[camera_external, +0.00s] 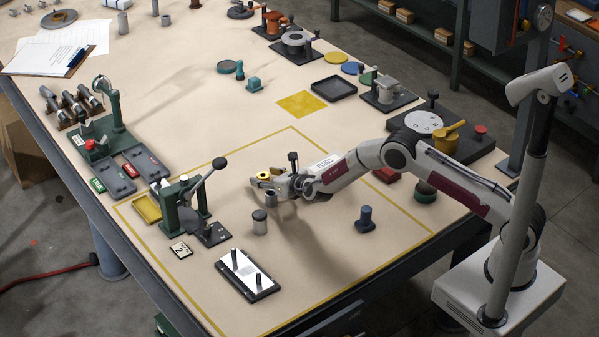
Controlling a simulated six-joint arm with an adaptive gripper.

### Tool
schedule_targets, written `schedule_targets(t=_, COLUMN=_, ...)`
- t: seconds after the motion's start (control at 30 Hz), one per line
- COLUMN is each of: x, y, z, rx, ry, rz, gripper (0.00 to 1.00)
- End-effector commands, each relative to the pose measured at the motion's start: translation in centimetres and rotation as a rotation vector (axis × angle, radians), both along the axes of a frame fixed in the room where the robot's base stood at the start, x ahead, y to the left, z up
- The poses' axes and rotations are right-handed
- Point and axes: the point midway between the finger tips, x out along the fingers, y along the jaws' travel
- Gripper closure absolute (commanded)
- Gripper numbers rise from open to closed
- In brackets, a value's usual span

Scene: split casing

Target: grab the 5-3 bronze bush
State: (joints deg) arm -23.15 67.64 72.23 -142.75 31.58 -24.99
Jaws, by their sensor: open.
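A small gold-coloured ring (263,175) shows at the tip of my gripper (265,184); it looks like a bronze bush. No 5-3 marking is legible on it. My gripper reaches in from the right, low over the table inside the yellow outline, and its jaws are open. I cannot tell whether the ring lies between the fingers or just beyond them. A small grey cylinder (271,199) stands just in front of the fingers and is partly overlapped by them.
A grey cylinder with a dark top (260,222) stands in front. A green lever press (184,205) and yellow tray (146,209) are to the left. A plate with two pins (247,276) lies in front; a dark blue part (365,219) stands at right. Bare table lies behind.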

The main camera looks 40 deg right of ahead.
Motion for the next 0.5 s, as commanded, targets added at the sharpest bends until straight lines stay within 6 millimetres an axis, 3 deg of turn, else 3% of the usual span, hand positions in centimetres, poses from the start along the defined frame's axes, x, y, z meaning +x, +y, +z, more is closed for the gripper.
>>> schedule_targets(t=0.33, x=-0.03, y=0.01, z=-0.01, rx=0.0, ry=0.0, rz=0.0, gripper=0.52)
schedule_targets(t=0.5, x=-0.03, y=0.01, z=-0.01, rx=0.0, ry=0.0, rz=0.0, gripper=0.96)
